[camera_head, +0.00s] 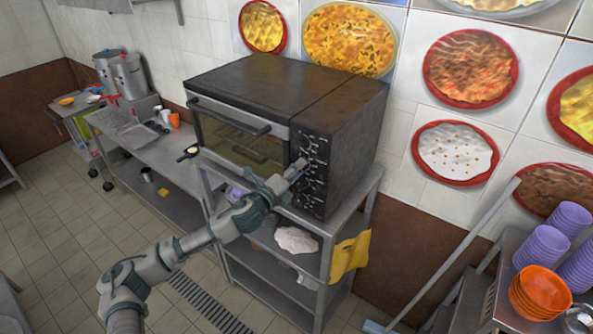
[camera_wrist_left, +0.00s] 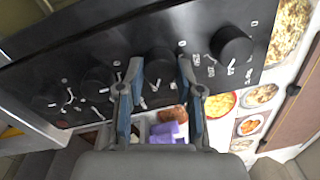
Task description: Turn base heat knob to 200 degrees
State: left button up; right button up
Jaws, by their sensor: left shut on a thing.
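A black oven (camera_head: 290,95) stands on a metal shelf unit, with a column of black knobs on its front panel (camera_head: 318,180). My left gripper (camera_head: 297,169) is at this panel. In the left wrist view, the left gripper (camera_wrist_left: 160,78) has its two fingers on either side of a black knob (camera_wrist_left: 160,58) and is shut on it. Another knob (camera_wrist_left: 232,46) is to the right, and two more (camera_wrist_left: 97,79) are to the left. The printed labels are too small to read, so I cannot tell which knob is the base heat knob or its setting. My right gripper is not in view.
The oven's glass door (camera_head: 235,140) with its handle is left of the panel. A yellow cloth (camera_head: 349,257) hangs from the shelf unit's right side. Orange bowls (camera_head: 540,290) and purple bowls (camera_head: 541,247) stand on a rack at right.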

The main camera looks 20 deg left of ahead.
pick_arm(q)
jog(key=o, duration=1.2)
jog(key=shift+w, duration=0.15)
jog(key=shift+c, duration=0.2)
jog(key=v, duration=1.1)
jog(key=shift+s+a+f, duration=0.25)
jog(key=shift+f, duration=0.05)
jog(key=shift+d, duration=0.1)
